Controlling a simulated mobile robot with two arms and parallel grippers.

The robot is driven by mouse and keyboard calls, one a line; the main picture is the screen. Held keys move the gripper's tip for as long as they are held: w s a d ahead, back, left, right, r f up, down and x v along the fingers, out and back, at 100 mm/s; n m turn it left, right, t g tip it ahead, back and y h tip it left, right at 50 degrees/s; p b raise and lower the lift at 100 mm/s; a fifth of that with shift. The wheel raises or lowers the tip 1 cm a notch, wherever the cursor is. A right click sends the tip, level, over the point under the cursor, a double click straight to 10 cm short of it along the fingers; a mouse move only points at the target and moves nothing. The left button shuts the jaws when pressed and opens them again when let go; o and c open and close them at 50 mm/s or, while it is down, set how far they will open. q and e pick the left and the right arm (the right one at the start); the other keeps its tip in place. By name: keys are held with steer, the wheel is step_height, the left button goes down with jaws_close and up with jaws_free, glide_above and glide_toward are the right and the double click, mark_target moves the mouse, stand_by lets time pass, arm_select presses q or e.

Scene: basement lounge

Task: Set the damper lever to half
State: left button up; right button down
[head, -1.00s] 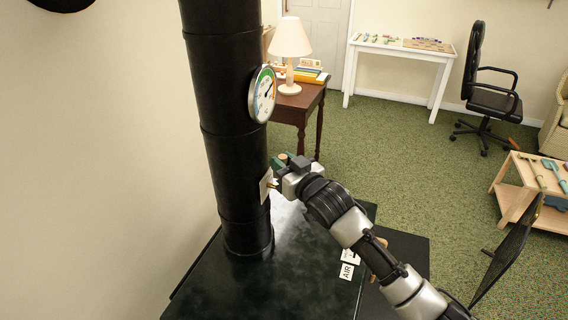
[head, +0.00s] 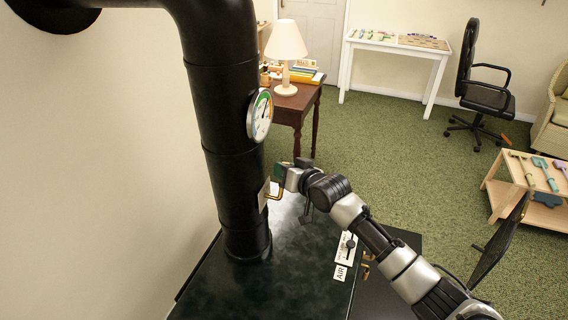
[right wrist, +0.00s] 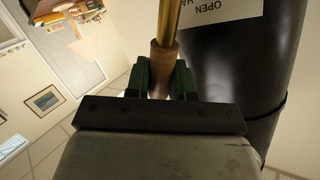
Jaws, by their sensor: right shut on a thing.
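The damper lever is a brass rod (head: 275,196) with a wooden grip, set at a pale plate (head: 263,196) on the black stovepipe (head: 235,170). In the right wrist view the brass rod (right wrist: 169,22) runs into the wooden grip (right wrist: 162,68). My right gripper (head: 281,172) is at the lever, its green fingers (right wrist: 162,78) shut on the wooden grip from both sides. The plate (right wrist: 222,8) reads "OPEN" upside down there; its other words are cut off. The lever's exact setting cannot be read. My left gripper is not in view.
A round gauge (head: 260,115) sits on the pipe above the lever. The dark stove top (head: 270,285) lies below, with an "AIR" label (head: 340,272) and a slider plate (head: 347,247) at its right. A side table (head: 290,106) with a lamp (head: 287,45) stands behind.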

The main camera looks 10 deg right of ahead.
steer(key=shift+w+d+f+m+g, duration=0.25)
steer(key=shift+w+f+m+g, duration=0.2)
steer(key=shift+m+g, duration=0.15)
steer(key=shift+w+d+f+m+g+y+p, duration=0.1)
steer(key=shift+w+f+m+g+y+p, duration=0.15)
steer(key=shift+f+m+g+p, duration=0.2)
steer(key=c, duration=1.4)
jaws_free()
steer(key=o, duration=0.4)
steer(key=shift+s+r, duration=0.1)
